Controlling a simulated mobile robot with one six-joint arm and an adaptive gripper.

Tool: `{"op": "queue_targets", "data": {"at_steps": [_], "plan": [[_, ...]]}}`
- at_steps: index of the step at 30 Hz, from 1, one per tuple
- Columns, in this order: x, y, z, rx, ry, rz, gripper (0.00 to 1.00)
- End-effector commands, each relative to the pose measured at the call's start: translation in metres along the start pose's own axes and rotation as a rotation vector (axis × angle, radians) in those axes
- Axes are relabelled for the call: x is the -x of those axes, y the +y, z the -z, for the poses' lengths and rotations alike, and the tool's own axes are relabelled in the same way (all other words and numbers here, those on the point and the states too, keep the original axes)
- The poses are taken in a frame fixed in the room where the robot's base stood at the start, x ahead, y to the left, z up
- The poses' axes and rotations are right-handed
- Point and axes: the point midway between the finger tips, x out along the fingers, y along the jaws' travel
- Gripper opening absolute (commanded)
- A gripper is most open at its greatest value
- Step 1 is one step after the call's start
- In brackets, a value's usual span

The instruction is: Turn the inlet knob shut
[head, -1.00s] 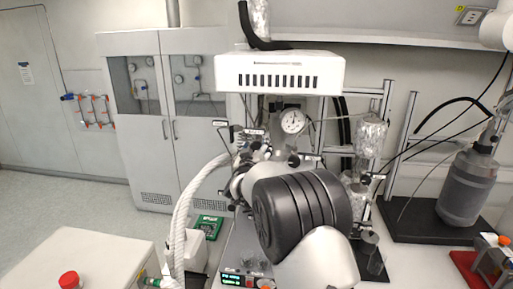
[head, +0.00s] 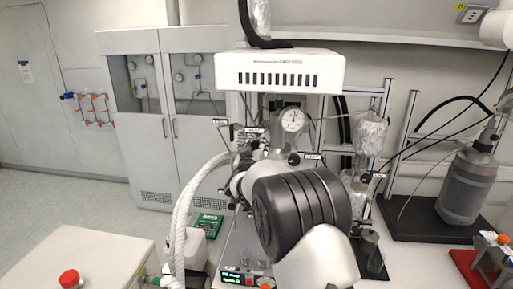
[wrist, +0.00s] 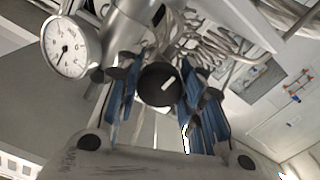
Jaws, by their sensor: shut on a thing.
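A round black knob (wrist: 158,84) with a white pointer line sits between the blue pads of my gripper (wrist: 161,98) in the wrist view. The pads close on it from both sides, and its line is tilted up to the right. I cannot read a label on this knob. The reactor's pressure gauge (wrist: 70,47) is left of it, and the gauge also shows in the head view (head: 293,119). In the head view my dark arm link covers much of the reactor front, and the gripped knob cannot be made out there.
A white slotted box (head: 280,72) hangs above the reactor. A pale braided hose (head: 186,205) runs down on the left. A grey cylinder vessel (head: 467,185) stands on a black base at the right. A foil-wrapped vessel (head: 370,133) is beside the reactor.

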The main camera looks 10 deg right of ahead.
Motion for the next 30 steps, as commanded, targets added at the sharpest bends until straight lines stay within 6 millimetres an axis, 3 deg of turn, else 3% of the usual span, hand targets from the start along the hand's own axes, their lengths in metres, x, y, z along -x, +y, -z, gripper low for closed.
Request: {"op": "queue_targets", "data": {"at_steps": [11, 30], "plan": [[-0.0002, -0.001, -0.0021, -0.118, 0.001, -0.001, 0.11], [-0.0002, -0.002, -0.0024, -0.699, 0.001, -0.001, 0.11]]}}
